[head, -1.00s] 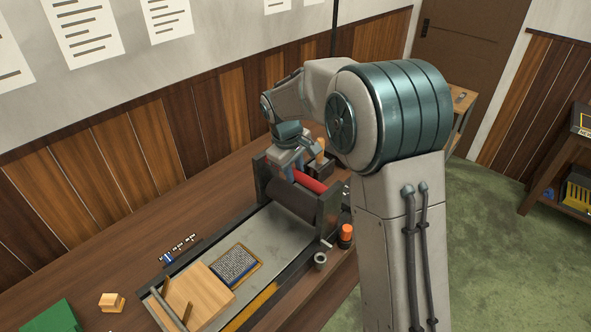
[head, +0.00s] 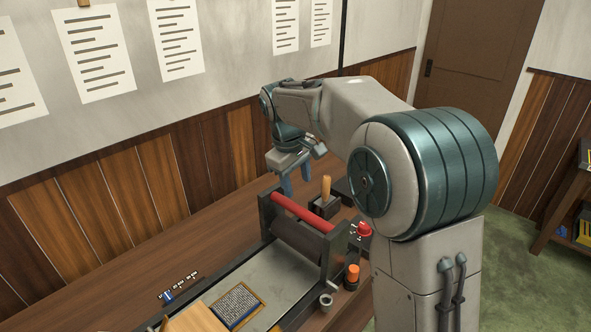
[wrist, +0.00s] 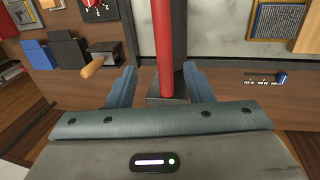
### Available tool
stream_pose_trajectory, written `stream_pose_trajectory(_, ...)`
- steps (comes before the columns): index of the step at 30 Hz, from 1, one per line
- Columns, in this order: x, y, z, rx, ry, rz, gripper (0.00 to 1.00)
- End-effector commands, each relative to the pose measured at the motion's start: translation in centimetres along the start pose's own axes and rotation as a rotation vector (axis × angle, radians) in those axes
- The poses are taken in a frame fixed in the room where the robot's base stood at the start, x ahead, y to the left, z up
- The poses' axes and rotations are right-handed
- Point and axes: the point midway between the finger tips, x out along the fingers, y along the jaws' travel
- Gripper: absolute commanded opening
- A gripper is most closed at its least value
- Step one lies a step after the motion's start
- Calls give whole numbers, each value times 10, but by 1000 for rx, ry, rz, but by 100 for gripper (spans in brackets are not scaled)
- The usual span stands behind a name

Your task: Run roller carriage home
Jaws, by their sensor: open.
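The roller carriage (head: 292,238) is a dark frame with a dark roller and a red bar (head: 303,213) along its top. It stands across the far end of the grey press bed (head: 268,280). My gripper (head: 296,183) is open and empty, raised above and behind the carriage in the head view. In the wrist view, the red bar (wrist: 162,50) runs between the two blue fingers of my gripper (wrist: 158,88), with a gap on both sides. The framed type block (head: 238,305) lies on the bed, nearer than the carriage.
A wooden-handled tool (head: 326,190) stands in a dark holder close behind the carriage. A red knob (head: 364,229) and an orange-capped bottle (head: 352,274) are at its right.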

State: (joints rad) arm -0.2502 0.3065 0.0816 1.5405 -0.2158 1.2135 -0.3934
Motion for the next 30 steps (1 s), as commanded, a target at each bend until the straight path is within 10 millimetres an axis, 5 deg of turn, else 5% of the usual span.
stream_pose_trajectory(9, -41, 1, 0, 1, 1, 0, 47)
stream_pose_trajectory(22, -45, 1, 4, 8, 2, 0, 47)
stream_pose_trajectory(30, -52, -5, 59, 140, 37, -3, 47)
